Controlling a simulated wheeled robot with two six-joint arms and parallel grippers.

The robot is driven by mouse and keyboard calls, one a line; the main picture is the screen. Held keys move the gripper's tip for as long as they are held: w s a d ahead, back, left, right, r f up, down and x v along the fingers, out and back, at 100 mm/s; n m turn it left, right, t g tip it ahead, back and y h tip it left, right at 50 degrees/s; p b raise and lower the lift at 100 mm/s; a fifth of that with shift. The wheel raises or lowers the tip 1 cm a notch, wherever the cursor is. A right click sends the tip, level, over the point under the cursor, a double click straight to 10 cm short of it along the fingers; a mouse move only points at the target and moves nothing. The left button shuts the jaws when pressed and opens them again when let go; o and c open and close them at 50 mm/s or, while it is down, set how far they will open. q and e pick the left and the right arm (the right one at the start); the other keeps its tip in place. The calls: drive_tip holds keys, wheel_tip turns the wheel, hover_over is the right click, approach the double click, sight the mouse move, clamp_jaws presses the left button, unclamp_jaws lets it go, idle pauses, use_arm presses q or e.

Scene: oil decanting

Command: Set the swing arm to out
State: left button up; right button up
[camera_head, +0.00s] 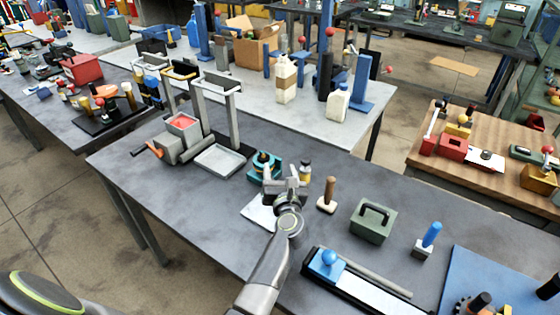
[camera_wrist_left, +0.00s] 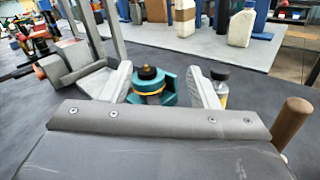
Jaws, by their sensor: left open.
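My left gripper (camera_head: 286,188) is over the middle of the dark table, with its fingers apart. In the left wrist view a teal device (camera_wrist_left: 168,84) with a black knob and a yellow ring shows between the open fingers (camera_wrist_left: 160,88), beyond or between their tips. The same teal device (camera_head: 265,167) is partly hidden behind the gripper in the head view. I cannot tell whether the fingers touch it. No part is clearly recognisable as a swing arm, and I cannot read its position. My right gripper is not in view.
A small amber jar (camera_head: 305,171) and a wooden-handled tool (camera_head: 327,194) stand right of the gripper. A grey press-like frame with a shallow tray (camera_head: 219,161) stands left. A green box (camera_head: 373,220) and a blue-knobbed rail (camera_head: 327,262) occupy the right. Bare tabletop lies front left.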

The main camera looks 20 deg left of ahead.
use_arm(q)
drive_tip(key=shift+r, duration=1.95)
